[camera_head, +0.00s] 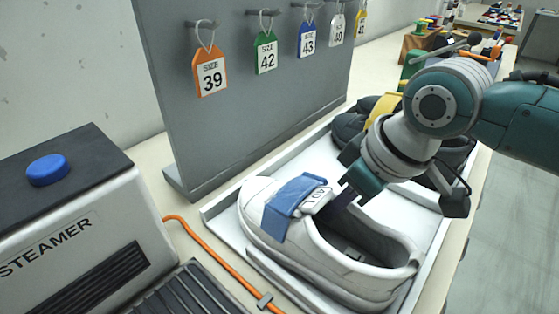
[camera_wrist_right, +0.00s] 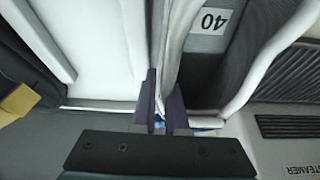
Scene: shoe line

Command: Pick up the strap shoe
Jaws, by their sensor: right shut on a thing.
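The strap shoe (camera_head: 300,268) is white with a blue strap (camera_head: 290,205) and a tag reading 40 (camera_head: 313,199). It sits in a white tray (camera_head: 415,212), its toe toward the steamer side and its opening facing up. My right gripper (camera_head: 336,207) reaches down at the shoe's opening, near the tongue. In the right wrist view its dark fingers (camera_wrist_right: 164,105) are shut on the edge of the shoe (camera_wrist_right: 272,68), one on each side of it. Whether the sole is clear of the tray I cannot tell. My left gripper is not in view.
A dark shoe with a yellow strap (camera_head: 383,107) stands farther back in the tray, partly behind my right arm. A grey panel with hanging size tags (camera_head: 210,75) rises behind. A steamer (camera_head: 85,235) with a blue button (camera_head: 47,170) and an orange cable (camera_head: 215,258) are at left.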

